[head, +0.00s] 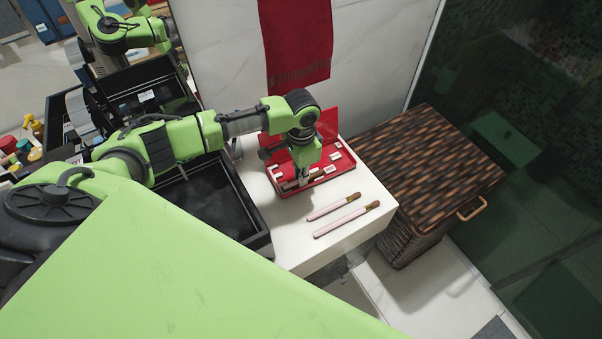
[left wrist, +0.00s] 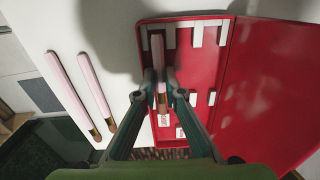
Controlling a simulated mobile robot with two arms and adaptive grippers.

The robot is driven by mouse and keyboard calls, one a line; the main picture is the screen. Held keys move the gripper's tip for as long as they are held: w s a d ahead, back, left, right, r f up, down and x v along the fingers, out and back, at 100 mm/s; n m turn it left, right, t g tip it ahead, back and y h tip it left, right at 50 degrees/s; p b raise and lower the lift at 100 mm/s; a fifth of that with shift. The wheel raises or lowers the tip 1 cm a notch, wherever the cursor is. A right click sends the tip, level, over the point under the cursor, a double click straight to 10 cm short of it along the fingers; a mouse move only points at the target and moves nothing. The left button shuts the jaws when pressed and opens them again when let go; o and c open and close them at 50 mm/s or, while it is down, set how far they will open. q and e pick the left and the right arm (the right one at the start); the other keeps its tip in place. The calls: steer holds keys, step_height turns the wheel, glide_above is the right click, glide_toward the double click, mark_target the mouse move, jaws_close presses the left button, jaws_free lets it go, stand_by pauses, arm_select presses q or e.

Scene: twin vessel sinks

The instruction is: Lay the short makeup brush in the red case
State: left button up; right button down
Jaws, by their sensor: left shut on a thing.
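The red case (head: 329,122) stands open on the white counter, its lid raised at the back; it fills the right of the left wrist view (left wrist: 270,85). Small white holders line its tray. My left gripper (head: 303,179) is pointing down over the tray. In the left wrist view, my left gripper (left wrist: 160,74) is shut on a pink-handled makeup brush (left wrist: 158,48) with a gold ferrule. The brush is over the tray's side nearest the loose brushes. Whether it touches the tray floor I cannot tell. My right gripper is not in view.
Two longer pink brushes (head: 334,206) (head: 346,220) lie on the white counter (head: 290,235) in front of the case. A black sink (head: 212,205) is left of it. A woven hamper (head: 430,160) stands at the right. A red towel (head: 295,45) hangs behind.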

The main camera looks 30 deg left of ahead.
arm_select(q)
steer(key=o, duration=0.8)
steer(key=o, duration=0.3)
steer(key=shift+o, duration=0.2)
step_height(320, 180, up, 8)
steer(key=p, duration=0.9)
steer(key=shift+f, duration=0.1)
stand_by(0.3)
